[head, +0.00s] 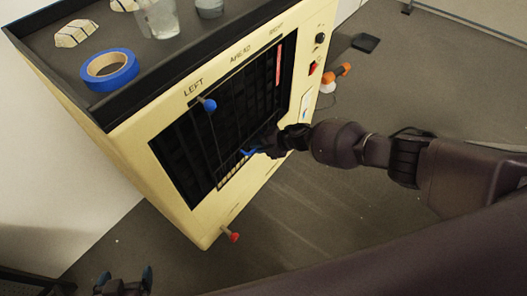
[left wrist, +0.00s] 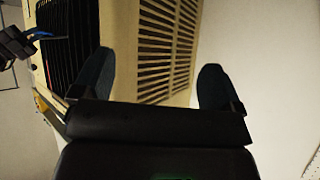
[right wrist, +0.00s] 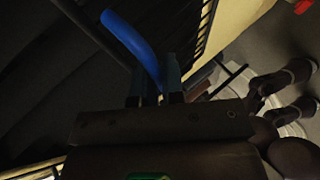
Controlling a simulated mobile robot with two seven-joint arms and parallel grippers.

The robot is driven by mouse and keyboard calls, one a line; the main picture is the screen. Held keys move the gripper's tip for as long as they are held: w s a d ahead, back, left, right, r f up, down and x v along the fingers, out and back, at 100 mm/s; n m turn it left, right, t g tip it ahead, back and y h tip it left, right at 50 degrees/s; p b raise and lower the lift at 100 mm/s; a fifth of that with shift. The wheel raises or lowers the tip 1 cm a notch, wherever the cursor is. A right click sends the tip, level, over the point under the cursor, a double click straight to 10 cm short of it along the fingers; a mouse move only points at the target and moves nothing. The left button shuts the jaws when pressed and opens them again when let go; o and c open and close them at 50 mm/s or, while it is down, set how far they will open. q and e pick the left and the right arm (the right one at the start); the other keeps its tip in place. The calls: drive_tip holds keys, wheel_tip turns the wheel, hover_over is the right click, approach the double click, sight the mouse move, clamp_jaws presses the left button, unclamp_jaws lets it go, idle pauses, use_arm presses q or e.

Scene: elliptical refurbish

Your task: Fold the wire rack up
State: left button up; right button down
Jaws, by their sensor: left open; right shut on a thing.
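The cream cabinet (head: 225,200) has a dark front opening with a black wire grid (head: 185,150), which seems to be the wire rack; its folding edge is hard to make out. My right gripper (head: 256,150) is at the lower part of this front. In the right wrist view my right gripper (right wrist: 155,88) is shut on a curved blue handle (right wrist: 128,40), with dark bars behind it. The handle's join to the rack is unclear. My left gripper (head: 126,278) is open and empty, low at the left, apart from the cabinet; its spread fingers (left wrist: 155,85) show in the left wrist view.
A blue-knobbed rod (head: 209,105) stands before the grid. A red knob (head: 233,237) sticks out low on the cabinet. Blue tape (head: 109,70) and glasses (head: 160,18) stand on the top tray. An orange tool (head: 337,77) lies beyond the cabinet. The floor at right is mostly clear.

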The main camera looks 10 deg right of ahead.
drive_tip(key=shift+w+a+r, duration=0.25)
drive_tip(key=shift+w+a, duration=0.15)
drive_tip(key=shift+w, duration=0.1)
use_arm(q)
drive_tip(key=shift+w+d+r, duration=0.15)
drive_tip(key=shift+w+r, duration=0.1)
drive_tip(key=shift+w, duration=0.25)
drive_tip(key=shift+s+f, duration=0.1)
drive_tip(key=shift+s, duration=0.1)
use_arm(e)
drive_tip(key=c, duration=1.6)
unclamp_jaws()
use_arm(q)
drive_tip(key=shift+s, duration=0.15)
use_arm(e)
drive_tip(key=shift+o, duration=0.4)
drive_tip(key=shift+a+r, duration=0.1)
drive_tip(key=shift+w, duration=0.1)
